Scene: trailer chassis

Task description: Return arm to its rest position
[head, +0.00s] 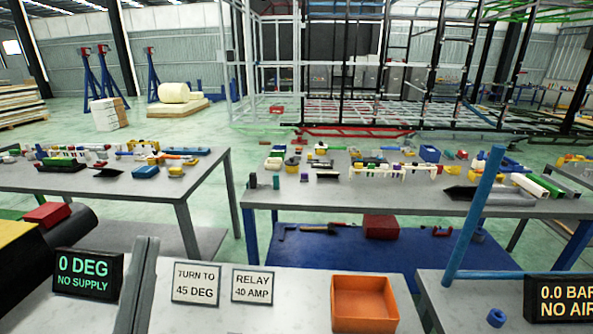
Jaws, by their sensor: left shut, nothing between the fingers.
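My left gripper (146,246) appears as two long grey fingers, side by side, at the lower left of the head view. They are shut, with only a thin seam between them and nothing held. They stand between the black "0 DEG NO SUPPLY" display (87,276) and the white "TURN TO 45 DEG" card (196,284), in front of the near bench (250,318). The rest of the left arm cannot be made out. My right gripper is not in the view.
A "RELAY 40 AMP" card (255,286) and an empty-looking orange bin (364,304) are on the near bench. A blue post (474,215) and a "0.0 BAR NO AIR" display (563,300) stand right. Cluttered tables (355,199) lie behind; the trailer chassis frame (361,132) is farther back.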

